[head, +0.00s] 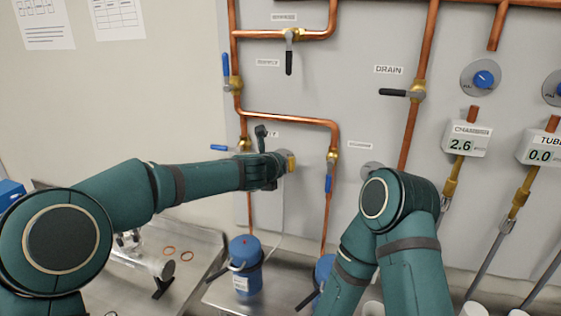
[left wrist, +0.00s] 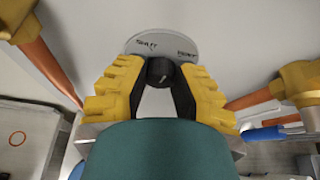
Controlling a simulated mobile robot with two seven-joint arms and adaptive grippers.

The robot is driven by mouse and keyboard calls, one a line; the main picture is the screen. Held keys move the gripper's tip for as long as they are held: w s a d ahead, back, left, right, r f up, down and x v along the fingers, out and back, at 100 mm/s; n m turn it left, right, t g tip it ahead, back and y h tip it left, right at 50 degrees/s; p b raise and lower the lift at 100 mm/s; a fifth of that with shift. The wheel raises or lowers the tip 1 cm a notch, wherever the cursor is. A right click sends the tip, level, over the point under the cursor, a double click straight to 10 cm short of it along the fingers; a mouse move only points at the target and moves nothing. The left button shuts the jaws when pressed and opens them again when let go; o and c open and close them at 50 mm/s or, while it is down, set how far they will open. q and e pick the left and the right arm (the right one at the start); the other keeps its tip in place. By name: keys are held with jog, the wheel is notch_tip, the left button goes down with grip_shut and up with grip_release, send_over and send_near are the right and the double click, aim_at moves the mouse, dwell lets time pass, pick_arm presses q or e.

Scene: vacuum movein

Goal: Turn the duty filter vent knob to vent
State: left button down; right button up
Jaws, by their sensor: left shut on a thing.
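The duty filter vent knob is a small dark knob (left wrist: 159,70) on a grey round plate (left wrist: 160,43) on the panel, seen in the left wrist view. The plate has one word at its left and one at its right, both too blurred to read surely. A small pale mark shows on the knob; I cannot tell which word it points to. My left gripper (left wrist: 160,85) has its yellow-padded fingers on both sides of the knob, shut on it. In the head view the left gripper (head: 285,163) reaches the panel and hides the knob. My right gripper is out of view.
Copper pipes (head: 285,117) with lever valves run around the left gripper. A blue-handled lever (head: 219,148) is close to my left forearm. Blue canisters (head: 246,273) stand below. A drain valve (head: 403,93) and blue knob (head: 484,79) are to the right.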

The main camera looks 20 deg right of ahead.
pick_arm(q)
jog(key=shift+f+m+t+y, duration=0.15)
jog(key=shift+m+t+y, duration=0.6)
jog(key=shift+m, duration=0.7)
jog(key=shift+f+m+t+y, duration=0.1)
jog(key=shift+m+t+y, duration=0.35)
jog(key=shift+m+y, duration=0.75)
jog(key=shift+m+h, duration=0.25)
jog(key=shift+m, duration=0.1)
jog(key=c, duration=0.7)
grip_release()
jog(key=shift+r, duration=0.15)
jog(key=v, duration=1.2)
